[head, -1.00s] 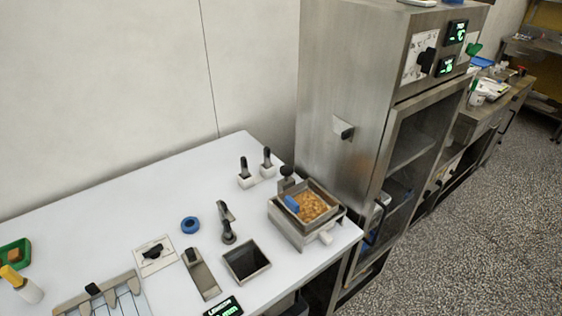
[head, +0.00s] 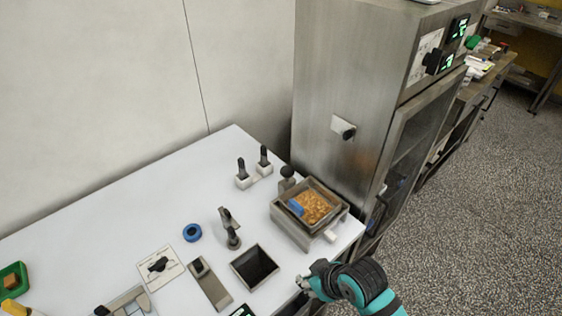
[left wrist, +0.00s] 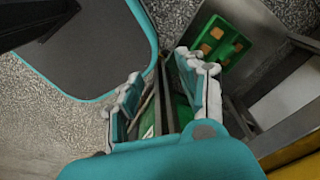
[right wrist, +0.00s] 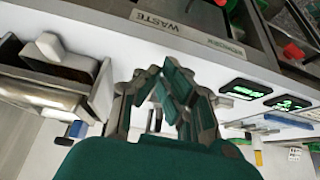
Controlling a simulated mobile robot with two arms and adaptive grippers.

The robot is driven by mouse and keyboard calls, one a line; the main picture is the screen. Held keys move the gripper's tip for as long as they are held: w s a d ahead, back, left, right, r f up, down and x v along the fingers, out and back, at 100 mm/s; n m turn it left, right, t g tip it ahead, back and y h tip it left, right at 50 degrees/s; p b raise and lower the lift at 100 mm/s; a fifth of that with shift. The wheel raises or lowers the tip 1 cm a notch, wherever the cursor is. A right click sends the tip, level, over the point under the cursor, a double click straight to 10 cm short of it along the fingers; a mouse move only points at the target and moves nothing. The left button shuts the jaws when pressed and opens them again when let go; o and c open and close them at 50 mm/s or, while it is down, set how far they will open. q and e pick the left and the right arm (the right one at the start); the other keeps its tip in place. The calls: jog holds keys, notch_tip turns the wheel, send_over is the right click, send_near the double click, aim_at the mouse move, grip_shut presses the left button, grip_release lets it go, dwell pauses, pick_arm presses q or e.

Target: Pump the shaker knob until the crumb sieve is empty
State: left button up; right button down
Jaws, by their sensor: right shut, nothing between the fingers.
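The crumb sieve (head: 318,207) sits in a square metal box (head: 292,227) at the table's right corner. It holds a layer of golden-brown crumbs with a blue piece at its left side. A dark round knob (head: 287,172) stands on a metal post beside the box's back left corner; a pale grip (head: 330,236) sticks out at its front right. I cannot tell for certain which is the shaker knob. My right gripper (head: 303,284) is shut and empty in front of the box, apart from it; it also fills the right wrist view (right wrist: 160,75). My left gripper (left wrist: 158,68) is open and empty.
A square dark bin (head: 255,267) is set in the white table (head: 120,225) left of my right gripper. A dark-handled lever (head: 229,228) and a blue ring (head: 192,232) stand farther left. A tall steel cabinet (head: 335,85) rises close behind the sieve.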

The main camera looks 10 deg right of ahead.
jog(key=w+a+r+n+y, duration=0.2)
jog(key=w+a+r+n, duration=0.25)
jog(key=w, duration=0.25)
jog(key=w+a+r+n+y, duration=0.1)
jog(key=w+a+r+n, duration=0.3)
jog(key=w, duration=0.3)
pick_arm(q)
jog(key=shift+w+a+r, duration=0.15)
jog(key=shift+r, duration=0.1)
pick_arm(e)
jog(key=w+d+r+n, duration=0.1)
jog(key=w+d+r, duration=0.3)
jog(key=w+r, duration=0.2)
jog(key=w+d+r+n+t, duration=0.1)
jog(key=w+d+r, duration=0.2)
jog(key=w+r, duration=0.4)
jog(key=shift+w+d+t, duration=0.3)
jog(key=shift+w+d, duration=0.1)
jog(key=shift+w, duration=0.5)
jog(key=shift+f+n, duration=0.1)
jog(key=shift+n, duration=0.15)
